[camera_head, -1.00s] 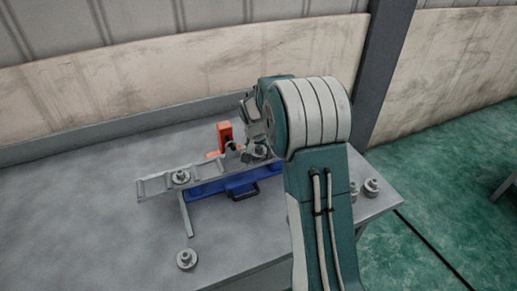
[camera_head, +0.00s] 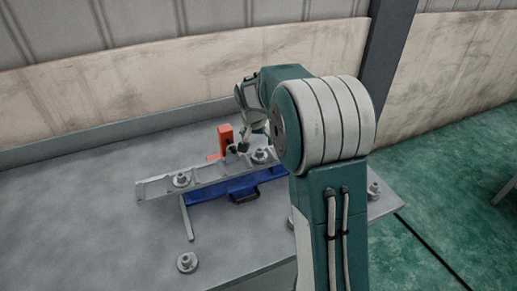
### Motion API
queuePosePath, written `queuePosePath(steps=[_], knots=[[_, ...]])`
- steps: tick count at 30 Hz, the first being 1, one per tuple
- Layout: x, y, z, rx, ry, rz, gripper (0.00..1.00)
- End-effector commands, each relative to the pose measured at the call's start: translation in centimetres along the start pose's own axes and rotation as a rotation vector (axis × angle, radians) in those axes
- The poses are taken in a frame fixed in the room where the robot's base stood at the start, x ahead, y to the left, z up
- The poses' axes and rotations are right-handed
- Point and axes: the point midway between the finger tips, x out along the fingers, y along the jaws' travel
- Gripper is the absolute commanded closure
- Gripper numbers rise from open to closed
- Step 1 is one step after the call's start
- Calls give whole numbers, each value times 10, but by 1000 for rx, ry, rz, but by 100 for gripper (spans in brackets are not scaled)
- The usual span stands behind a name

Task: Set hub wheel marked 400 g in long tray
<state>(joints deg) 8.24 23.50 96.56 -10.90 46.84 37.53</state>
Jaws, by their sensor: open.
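A long grey tray (camera_head: 212,170) lies across the table beside a blue base with a dark handle. One grey hub wheel (camera_head: 181,180) sits in the tray's left part. Another hub wheel (camera_head: 260,156) sits farther right along the tray, just below my gripper (camera_head: 247,146). A third hub wheel (camera_head: 187,262) stands on the bare table at the front. A fourth (camera_head: 374,189) is at the right, partly behind my arm. No weight marks are readable. My gripper is open, above and left of the right-hand tray wheel, and appears apart from it. My arm hides the tray's right end.
An orange block (camera_head: 225,138) stands behind the tray. The blue base (camera_head: 238,188) lies along the tray's front side. A thin grey bar (camera_head: 186,217) lies in front of the tray. The table's left side (camera_head: 80,215) is clear.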

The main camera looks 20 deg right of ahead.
Motion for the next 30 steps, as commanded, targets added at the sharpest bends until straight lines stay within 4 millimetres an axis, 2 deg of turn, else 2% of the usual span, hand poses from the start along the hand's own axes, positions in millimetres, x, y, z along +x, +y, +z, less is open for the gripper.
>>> queuePosePath(steps=[1,4,11,14,17,21,27,30], knots=[[-12,0,-1,0,3,-2,0],[-29,0,-1,0,2,-2,0],[-50,0,1,-1,0,-1,0],[-64,3,9,-23,7,-13,0],[-91,10,29,-76,23,-38,0],[-130,25,67,-172,48,-80,0],[-170,50,126,-311,90,-136,0],[-183,64,157,-380,112,-164,0]])
